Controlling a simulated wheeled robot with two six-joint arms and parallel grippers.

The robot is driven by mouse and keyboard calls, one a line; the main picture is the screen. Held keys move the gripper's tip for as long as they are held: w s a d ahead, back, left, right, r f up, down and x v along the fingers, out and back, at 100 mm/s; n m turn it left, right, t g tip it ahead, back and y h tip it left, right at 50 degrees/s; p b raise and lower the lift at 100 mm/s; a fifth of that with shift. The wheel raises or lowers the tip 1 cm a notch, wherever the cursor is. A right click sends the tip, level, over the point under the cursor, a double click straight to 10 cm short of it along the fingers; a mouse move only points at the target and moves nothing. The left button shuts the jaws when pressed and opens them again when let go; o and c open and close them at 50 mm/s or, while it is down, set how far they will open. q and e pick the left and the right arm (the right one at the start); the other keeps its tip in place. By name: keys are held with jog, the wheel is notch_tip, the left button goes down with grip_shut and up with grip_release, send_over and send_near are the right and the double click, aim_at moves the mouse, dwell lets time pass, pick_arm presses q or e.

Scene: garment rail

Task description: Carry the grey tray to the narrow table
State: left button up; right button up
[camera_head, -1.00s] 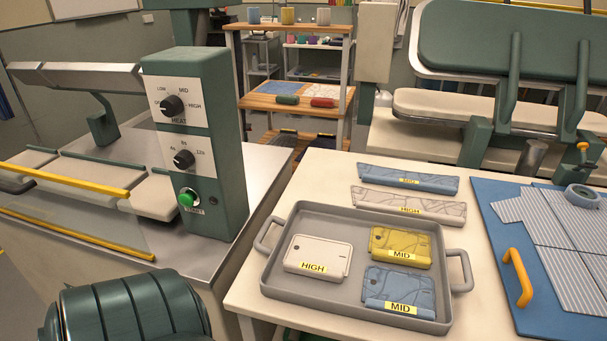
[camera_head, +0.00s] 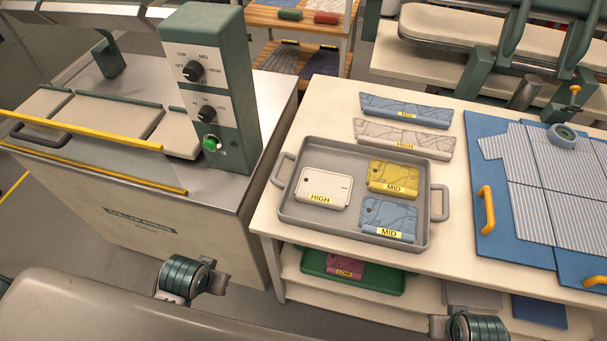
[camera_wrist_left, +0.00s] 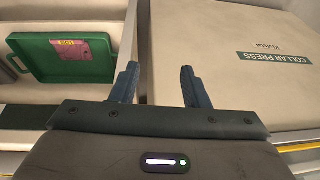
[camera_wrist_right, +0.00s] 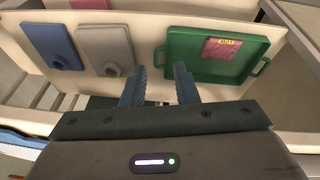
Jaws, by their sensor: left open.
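The grey tray (camera_head: 285,214) lies on the cream worktable, with a handle at its left and right ends. In it lie a white piece marked HIGH (camera_head: 323,187), a yellow piece marked MID (camera_head: 393,176) and a blue piece marked MID (camera_head: 387,216). My left gripper (camera_wrist_left: 155,82) is open and empty; its wrist view faces the collar press and the shelf edge. My right gripper (camera_wrist_right: 158,85) is open and empty in front of the lower shelf. Both are low, in front of the table and apart from the tray. I cannot tell which table is the narrow one.
The collar press (camera_head: 140,225) stands left of the worktable (camera_head: 262,222). A green tray (camera_head: 312,262) with a LOW piece is on the shelf below. A blue board (camera_head: 480,140) with striped cloth and an orange handle lies at right. Two marked pieces lie behind the grey tray.

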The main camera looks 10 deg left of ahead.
pick_arm(q)
notch_tip(320, 180, up, 6)
jog(key=w+f+p, duration=0.1)
pick_arm(e)
jog(key=w+r, duration=0.4)
jog(key=r, duration=0.4)
jog(key=shift+m+t+h, duration=0.4)
jog(key=shift+t+h, duration=0.1)
jog(key=shift+h, duration=0.1)
jog(key=w+r, duration=0.1)
jog(key=w, duration=0.2)
jog(key=w+r, duration=0.1)
jog(key=w, duration=0.3)
jog(key=w+a+r+p, duration=0.1)
jog(key=w, duration=0.3)
jog(key=shift+w, duration=0.1)
send_near(446, 198)
pick_arm(q)
jog(key=t+h, duration=0.1)
jog(key=h, duration=0.2)
send_near(275, 170)
jog(key=x, duration=1.1)
pick_arm(e)
jog(key=x, duration=1)
jog(key=shift+w+f, duration=0.15)
jog(key=shift+f, duration=0.2)
pick_arm(q)
jog(key=shift+s, duration=0.1)
